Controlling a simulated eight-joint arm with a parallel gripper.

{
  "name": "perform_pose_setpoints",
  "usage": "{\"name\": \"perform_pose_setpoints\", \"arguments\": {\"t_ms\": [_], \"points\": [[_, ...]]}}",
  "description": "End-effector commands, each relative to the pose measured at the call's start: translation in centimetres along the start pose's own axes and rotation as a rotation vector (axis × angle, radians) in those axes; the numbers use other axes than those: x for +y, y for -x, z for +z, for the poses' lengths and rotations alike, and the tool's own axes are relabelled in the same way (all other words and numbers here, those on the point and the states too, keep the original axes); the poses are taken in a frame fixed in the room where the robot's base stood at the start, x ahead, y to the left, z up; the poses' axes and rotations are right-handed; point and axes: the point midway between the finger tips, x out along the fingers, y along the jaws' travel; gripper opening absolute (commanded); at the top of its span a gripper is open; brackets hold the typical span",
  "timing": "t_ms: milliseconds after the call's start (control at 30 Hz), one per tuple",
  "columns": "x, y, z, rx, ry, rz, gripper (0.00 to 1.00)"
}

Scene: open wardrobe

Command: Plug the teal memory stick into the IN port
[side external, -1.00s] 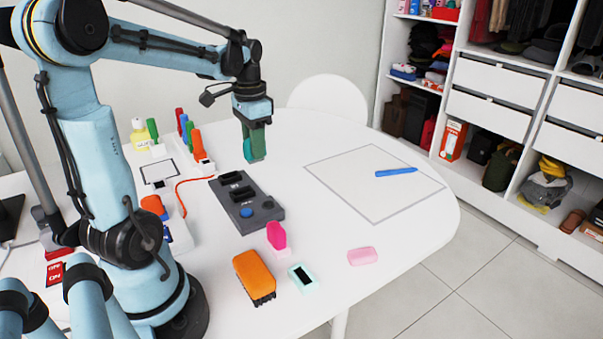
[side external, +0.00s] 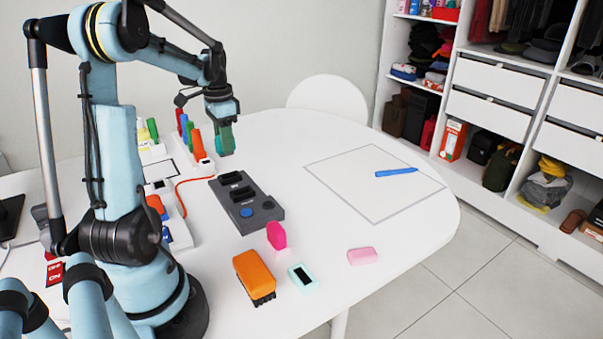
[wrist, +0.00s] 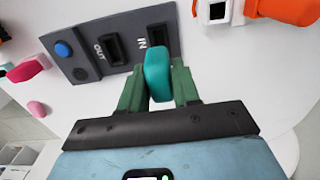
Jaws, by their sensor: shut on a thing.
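My gripper (side external: 225,139) is shut on the teal memory stick (wrist: 158,75), which sits between its green fingers in the wrist view. In the side view the stick (side external: 228,140) is held above the table, near the far end of the dark grey port block (side external: 262,217). In the wrist view the block (wrist: 88,28) has an IN port (wrist: 158,34) and an OUT port (wrist: 114,50). The stick is just below the IN port in that picture and covers its lower edge. Whether its tip touches the port cannot be told.
A blue button (side external: 246,212) is on the block. A pink stick (side external: 276,235), an orange brush (side external: 254,277), a teal-rimmed case (side external: 302,277) and a pink eraser (side external: 362,256) lie nearer. An orange cable (side external: 184,190) runs left of the block. A blue pen (side external: 396,172) lies right.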

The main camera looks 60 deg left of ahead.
Motion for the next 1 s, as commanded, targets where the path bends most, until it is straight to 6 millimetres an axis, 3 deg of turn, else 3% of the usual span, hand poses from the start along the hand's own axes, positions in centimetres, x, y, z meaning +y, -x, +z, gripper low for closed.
{"name": "perform_pose_setpoints", "arguments": {"t_ms": [433,1000], "points": [[0.0,-0.4,0.0,0.0,0.0,0.0,0.0],[0.0,-4.4,0.0,0.0,0.0,0.0,0.0]]}}
